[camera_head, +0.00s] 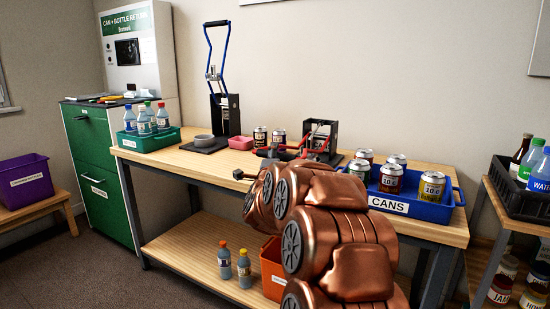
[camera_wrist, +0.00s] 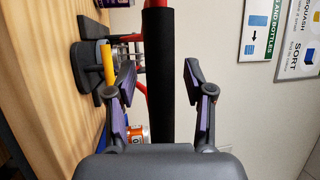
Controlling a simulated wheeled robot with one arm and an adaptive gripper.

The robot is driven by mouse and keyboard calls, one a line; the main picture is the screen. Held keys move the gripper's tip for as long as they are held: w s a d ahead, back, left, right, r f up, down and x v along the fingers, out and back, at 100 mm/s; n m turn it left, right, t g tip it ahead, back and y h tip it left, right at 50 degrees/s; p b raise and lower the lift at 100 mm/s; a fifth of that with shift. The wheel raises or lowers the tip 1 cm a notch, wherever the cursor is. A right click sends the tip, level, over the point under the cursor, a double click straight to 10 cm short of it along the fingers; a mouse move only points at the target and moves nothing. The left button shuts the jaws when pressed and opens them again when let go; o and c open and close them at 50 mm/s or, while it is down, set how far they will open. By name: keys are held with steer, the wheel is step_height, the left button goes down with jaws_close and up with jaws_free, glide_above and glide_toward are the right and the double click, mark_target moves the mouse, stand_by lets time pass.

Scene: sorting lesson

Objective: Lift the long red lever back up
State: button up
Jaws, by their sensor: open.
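The red-lever can crusher (camera_head: 335,138) stands on the workbench in the head view, a black upright frame with red arms. Its long red lever (camera_head: 291,148) reaches out low to the left, partly hidden by my arm. In the wrist view the lever's black grip sleeve (camera_wrist: 158,30) runs between my two spread fingers, with a gap on each side. My gripper (camera_wrist: 158,82) is open and holds nothing. The wrist view is turned sideways, with the bench on the left. In the head view my gripper is hard to make out behind my copper arm.
The crusher with a blue handle (camera_head: 208,55) stands farther left, its handle upright. Cans (camera_head: 261,136) and a pink bowl (camera_head: 241,143) are near the lever. A blue CANS tray (camera_head: 388,206) holds several cans at right. A green bottle tray (camera_head: 150,145) sits at left.

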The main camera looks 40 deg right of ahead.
jaws_close()
stand_by(0.4)
